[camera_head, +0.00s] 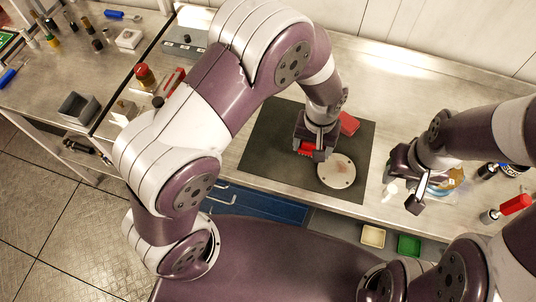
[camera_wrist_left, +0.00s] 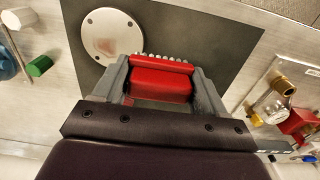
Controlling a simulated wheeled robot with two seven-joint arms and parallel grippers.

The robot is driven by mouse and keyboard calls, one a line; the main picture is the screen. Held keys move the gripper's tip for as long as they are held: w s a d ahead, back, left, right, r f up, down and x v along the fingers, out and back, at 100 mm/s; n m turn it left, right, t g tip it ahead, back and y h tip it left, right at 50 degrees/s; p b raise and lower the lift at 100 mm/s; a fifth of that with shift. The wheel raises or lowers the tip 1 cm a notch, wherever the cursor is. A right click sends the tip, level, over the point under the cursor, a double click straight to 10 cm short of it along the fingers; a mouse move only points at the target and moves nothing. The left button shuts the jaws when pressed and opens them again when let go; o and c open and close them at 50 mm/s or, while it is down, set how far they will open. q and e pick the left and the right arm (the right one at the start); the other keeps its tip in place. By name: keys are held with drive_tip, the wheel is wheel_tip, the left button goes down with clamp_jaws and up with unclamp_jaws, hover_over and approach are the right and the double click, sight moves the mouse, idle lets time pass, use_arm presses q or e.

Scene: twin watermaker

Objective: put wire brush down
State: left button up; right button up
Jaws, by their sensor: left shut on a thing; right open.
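The wire brush (camera_wrist_left: 160,88) has a red body with a row of pale bristles along one edge. My left gripper (camera_wrist_left: 160,85) is shut on it, with one grey finger at each side. In the head view the left gripper (camera_head: 318,148) is over the dark mat (camera_head: 262,140), beside a round pale disc (camera_head: 338,176). The red of the brush (camera_head: 306,148) shows only in part there. I cannot tell whether the brush touches the mat. My right gripper (camera_head: 412,188) is open at the right, off the mat, near some small items.
A red block (camera_head: 348,123) lies on the mat behind the left gripper. A red-handled tool (camera_head: 512,204) and dark bottles stand at the right. A grey bin (camera_head: 78,108) is on the left bench. The mat's left part is bare.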

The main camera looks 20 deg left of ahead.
use_arm(q)
drive_tip(key=shift+s+a+f+p, duration=0.2)
drive_tip(key=shift+s+a+p, duration=0.3)
drive_tip(key=shift+p, duration=0.1)
drive_tip(key=p, duration=0.3)
hover_over(271, 160)
drive_tip(key=f, duration=0.5)
drive_tip(key=shift+d+f, duration=0.3)
drive_tip(key=shift+a+f, duration=0.25)
wheel_tip(271, 160, down, 4)
drive_tip(key=shift+s+r+p, duration=0.1)
drive_tip(key=shift+s+p, duration=0.05)
drive_tip(key=shift+p, duration=0.55)
drive_tip(key=shift+w+f, duration=0.2)
drive_tip(key=shift+s+f, duration=0.1)
drive_tip(key=shift+f, duration=0.05)
drive_tip(key=o, duration=1)
